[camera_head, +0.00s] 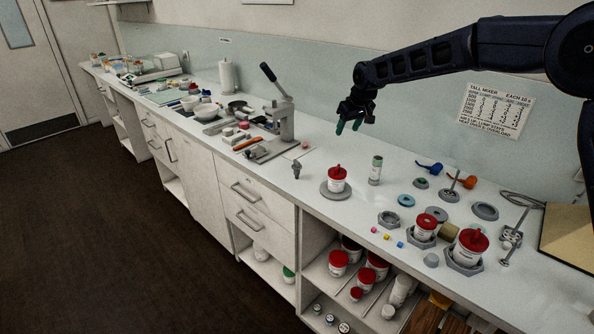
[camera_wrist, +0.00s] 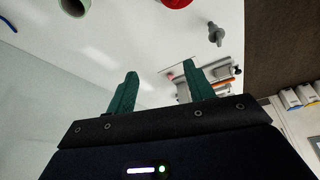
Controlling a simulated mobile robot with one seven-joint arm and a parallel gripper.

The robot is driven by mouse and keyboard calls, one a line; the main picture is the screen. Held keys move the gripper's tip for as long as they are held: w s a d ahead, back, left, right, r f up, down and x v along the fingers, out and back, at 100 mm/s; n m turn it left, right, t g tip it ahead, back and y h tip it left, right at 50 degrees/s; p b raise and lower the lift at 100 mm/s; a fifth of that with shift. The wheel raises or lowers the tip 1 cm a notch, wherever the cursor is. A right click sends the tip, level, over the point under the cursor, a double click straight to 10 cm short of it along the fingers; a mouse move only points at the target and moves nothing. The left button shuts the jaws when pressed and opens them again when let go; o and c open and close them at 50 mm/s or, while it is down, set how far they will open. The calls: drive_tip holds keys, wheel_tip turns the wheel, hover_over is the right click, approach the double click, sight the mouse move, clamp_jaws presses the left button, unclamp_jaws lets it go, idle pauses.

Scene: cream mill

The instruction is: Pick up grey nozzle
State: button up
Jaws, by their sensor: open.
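The grey nozzle (camera_head: 296,169) is small and stands on the white counter near its front edge, left of a red-lidded white jar (camera_head: 337,180). In the wrist view the nozzle (camera_wrist: 216,35) shows at the upper right, beyond the fingers and apart from them. My gripper (camera_head: 348,127) is in the air above the counter, to the right of the nozzle and higher than it. Its two green fingers (camera_wrist: 160,69) are spread with nothing between them.
A lever press (camera_head: 284,118) stands left of and behind the nozzle. A pale green tube (camera_head: 375,170) stands right of the jar. Several jars, rings and small tools cover the right side of the counter. The counter right around the nozzle is clear.

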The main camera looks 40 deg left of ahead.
drive_tip(key=n, duration=0.2)
approach(297, 166)
drive_tip(key=w+r, duration=0.1)
drive_tip(key=shift+g, duration=0.4)
drive_tip(key=x, duration=1.1)
drive_tip(key=shift+w+a+r, duration=0.15)
drive_tip(key=c, duration=0.8)
